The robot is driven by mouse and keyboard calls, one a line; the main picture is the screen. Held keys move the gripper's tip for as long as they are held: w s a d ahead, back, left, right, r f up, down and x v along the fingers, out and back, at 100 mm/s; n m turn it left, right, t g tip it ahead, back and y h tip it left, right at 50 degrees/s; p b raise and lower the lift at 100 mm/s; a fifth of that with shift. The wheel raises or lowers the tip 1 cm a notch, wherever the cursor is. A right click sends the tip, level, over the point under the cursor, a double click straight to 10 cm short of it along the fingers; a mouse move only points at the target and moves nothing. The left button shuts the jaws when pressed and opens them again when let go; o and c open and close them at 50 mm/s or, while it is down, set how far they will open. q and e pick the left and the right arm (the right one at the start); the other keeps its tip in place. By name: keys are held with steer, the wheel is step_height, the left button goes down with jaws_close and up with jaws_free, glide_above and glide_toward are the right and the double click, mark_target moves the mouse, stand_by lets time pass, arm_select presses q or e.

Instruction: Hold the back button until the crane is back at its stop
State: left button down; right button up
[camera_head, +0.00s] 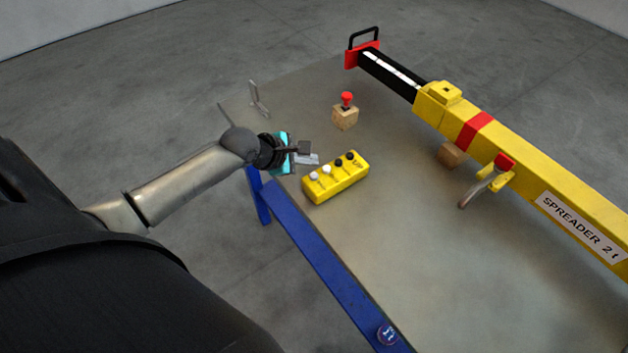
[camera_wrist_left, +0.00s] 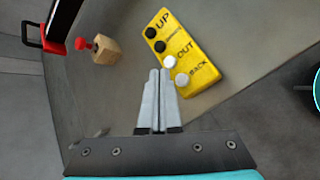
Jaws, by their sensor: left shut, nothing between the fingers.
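The yellow button box (camera_head: 334,186) lies on the table near its front-left edge, with two white and two black buttons. The wrist view shows the box (camera_wrist_left: 199,68) with the labels UP, OUT and BACK readable. The white back button (camera_wrist_left: 182,80) is at its near end. My left gripper (camera_head: 316,160) is shut and empty, just left of the box; in the wrist view its fingertips (camera_wrist_left: 159,72) appear beside the white buttons. I cannot tell whether they touch. The yellow crane beam (camera_head: 530,190), marked SPREADER 2 t, spans the right side. My right gripper is not in view.
A red mushroom button on a wooden block (camera_head: 345,117) stands behind the box. A metal bracket (camera_head: 258,101) is at the far-left table edge. A curved lever (camera_head: 482,187) hangs by the beam. The table (camera_head: 420,270) is clear in front.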

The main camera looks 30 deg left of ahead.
mark_target(314, 176)
arm_select(q)
step_height(314, 176, down, 2)
steer(key=shift+f+b, duration=0.2)
steer(key=shift+b, duration=0.1)
steer(key=shift+f, duration=0.15)
stand_by(1.8)
steer(key=shift+f, duration=0.25)
steer(key=shift+f, duration=0.5)
stand_by(2.0)
stand_by(1.4)
steer(key=shift+r+p, duration=0.95)
steer(key=shift+p, duration=0.45)
